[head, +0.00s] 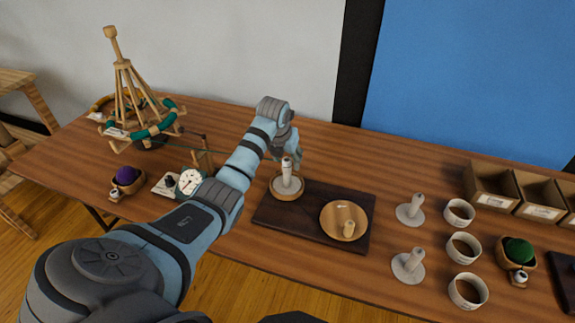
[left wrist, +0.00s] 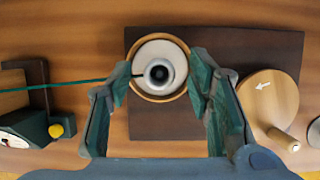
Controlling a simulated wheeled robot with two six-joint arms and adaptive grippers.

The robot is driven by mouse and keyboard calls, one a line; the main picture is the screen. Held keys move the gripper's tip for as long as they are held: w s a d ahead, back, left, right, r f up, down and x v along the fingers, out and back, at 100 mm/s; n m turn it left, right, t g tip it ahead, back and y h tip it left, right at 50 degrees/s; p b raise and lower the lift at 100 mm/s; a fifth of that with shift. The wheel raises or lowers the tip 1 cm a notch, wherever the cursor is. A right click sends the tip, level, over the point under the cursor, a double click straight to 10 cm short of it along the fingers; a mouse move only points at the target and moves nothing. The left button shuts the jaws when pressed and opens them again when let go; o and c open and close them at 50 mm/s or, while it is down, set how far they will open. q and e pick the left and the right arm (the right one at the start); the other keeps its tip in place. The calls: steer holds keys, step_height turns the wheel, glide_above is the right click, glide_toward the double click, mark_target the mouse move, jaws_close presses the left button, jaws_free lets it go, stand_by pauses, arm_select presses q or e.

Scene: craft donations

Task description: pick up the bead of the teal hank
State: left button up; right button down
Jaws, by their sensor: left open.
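The teal hank (head: 152,131) hangs on a wooden swift at the far left of the table. A teal strand (head: 235,153) runs right from it toward a pale upright peg (head: 287,177) in a round wooden holder. The left wrist view shows the strand (left wrist: 85,81) ending at or beside the peg (left wrist: 158,73), seen from above. I cannot make out the bead for certain. My left gripper (head: 288,157) is above the peg; in the left wrist view (left wrist: 160,85) its fingers are open, one on each side of the peg. My right gripper is out of view.
A dark board (head: 313,233) carries a wooden disc (head: 341,209) with a knob, right of the peg. A dial counter (head: 190,181) and purple ball (head: 126,175) stand left. White pegs (head: 410,263), cups (head: 467,291), a green ball (head: 518,250) and boxes (head: 490,187) stand right.

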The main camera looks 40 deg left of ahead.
arm_select(q)
steer(key=c, duration=0.8)
